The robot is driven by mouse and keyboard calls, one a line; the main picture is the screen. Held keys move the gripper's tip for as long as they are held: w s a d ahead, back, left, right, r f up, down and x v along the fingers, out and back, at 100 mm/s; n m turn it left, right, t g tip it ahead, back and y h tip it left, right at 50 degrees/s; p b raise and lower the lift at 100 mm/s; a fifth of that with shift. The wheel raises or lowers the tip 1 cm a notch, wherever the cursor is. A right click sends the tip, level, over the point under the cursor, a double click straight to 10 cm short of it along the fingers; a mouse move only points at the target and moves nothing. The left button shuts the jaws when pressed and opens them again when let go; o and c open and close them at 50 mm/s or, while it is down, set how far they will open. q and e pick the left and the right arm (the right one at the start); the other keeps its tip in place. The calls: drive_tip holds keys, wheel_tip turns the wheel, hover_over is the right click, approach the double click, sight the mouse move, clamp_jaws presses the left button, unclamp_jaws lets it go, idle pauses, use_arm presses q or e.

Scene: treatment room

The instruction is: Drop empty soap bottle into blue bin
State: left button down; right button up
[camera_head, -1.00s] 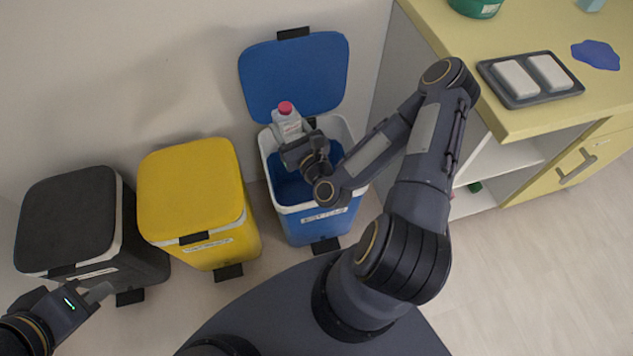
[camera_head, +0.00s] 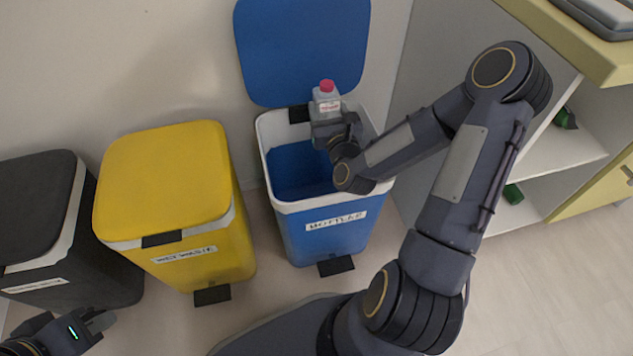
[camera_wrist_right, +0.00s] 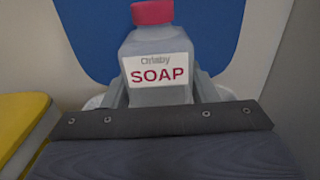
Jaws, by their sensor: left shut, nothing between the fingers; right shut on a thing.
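The soap bottle (camera_head: 326,98) is clear grey with a red cap and a label. It is upright in my right gripper (camera_head: 328,118), which is shut on it over the back right part of the blue bin (camera_head: 327,235). The bin's lid (camera_head: 302,50) stands open against the wall. In the right wrist view the bottle (camera_wrist_right: 157,55) shows its SOAP label between the fingers, with the blue lid behind. The bottle's lower part is hidden by the gripper. My left gripper (camera_head: 98,322) is shut and empty at the lower left, in front of the black bin.
A yellow bin (camera_head: 175,200) with its lid shut stands left of the blue bin. A black bin (camera_head: 60,220), also shut, is at the far left. A counter with shelves (camera_head: 555,155) stands at the right. The floor at the lower right is clear.

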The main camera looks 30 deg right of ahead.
wheel_tip(320, 180, down, 6)
drive_tip(key=b, duration=0.3)
drive_tip(key=shift+r+b, duration=0.15)
drive_tip(key=shift+b, duration=0.2)
drive_tip(key=o, duration=1)
drive_tip(key=shift+o, duration=0.2)
drive_tip(key=shift+s, duration=0.1)
drive_tip(key=p+v, duration=0.1)
drive_tip(key=v, duration=0.6)
drive_tip(key=shift+s, duration=0.3)
drive_tip(key=shift+a, duration=0.15)
